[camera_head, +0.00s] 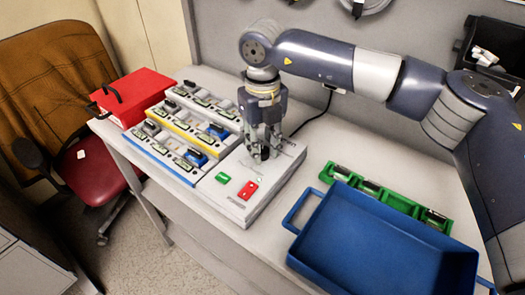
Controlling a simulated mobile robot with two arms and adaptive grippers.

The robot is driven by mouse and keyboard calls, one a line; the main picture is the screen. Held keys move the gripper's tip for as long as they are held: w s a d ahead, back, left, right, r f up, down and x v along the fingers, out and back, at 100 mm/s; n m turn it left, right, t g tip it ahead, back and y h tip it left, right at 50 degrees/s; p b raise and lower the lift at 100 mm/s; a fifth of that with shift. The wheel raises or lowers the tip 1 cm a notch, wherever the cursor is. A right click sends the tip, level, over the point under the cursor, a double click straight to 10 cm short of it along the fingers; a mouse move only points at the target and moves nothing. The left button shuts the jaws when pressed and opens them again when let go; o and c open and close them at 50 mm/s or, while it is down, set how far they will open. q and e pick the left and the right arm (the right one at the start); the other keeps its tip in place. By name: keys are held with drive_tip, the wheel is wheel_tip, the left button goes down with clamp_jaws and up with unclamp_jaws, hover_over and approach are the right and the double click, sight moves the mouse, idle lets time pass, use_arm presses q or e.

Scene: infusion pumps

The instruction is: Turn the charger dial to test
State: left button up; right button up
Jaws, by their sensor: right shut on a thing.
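The charger (249,205) is a white box on the table, with a green patch (222,178) and a red patch (248,190) on its top. My right gripper (261,153) points down over the far part of the charger's top. It is shut on the dark dial, which the fingers mostly hide. I cannot tell which setting the dial points to. My left gripper is not in view.
Racks with white, yellow and blue edges (184,137) hold several small modules left of the charger. A red box (132,93) stands behind them. A blue tray (375,245) and a green holder (389,197) lie on the right. A chair (62,100) stands at far left.

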sight(263, 150)
drive_tip(key=shift+n+b, duration=0.65)
drive_tip(key=shift+n, duration=0.75)
drive_tip(key=o, duration=1.1)
drive_tip(key=shift+c, duration=0.2)
wheel_tip(263, 150, up, 12)
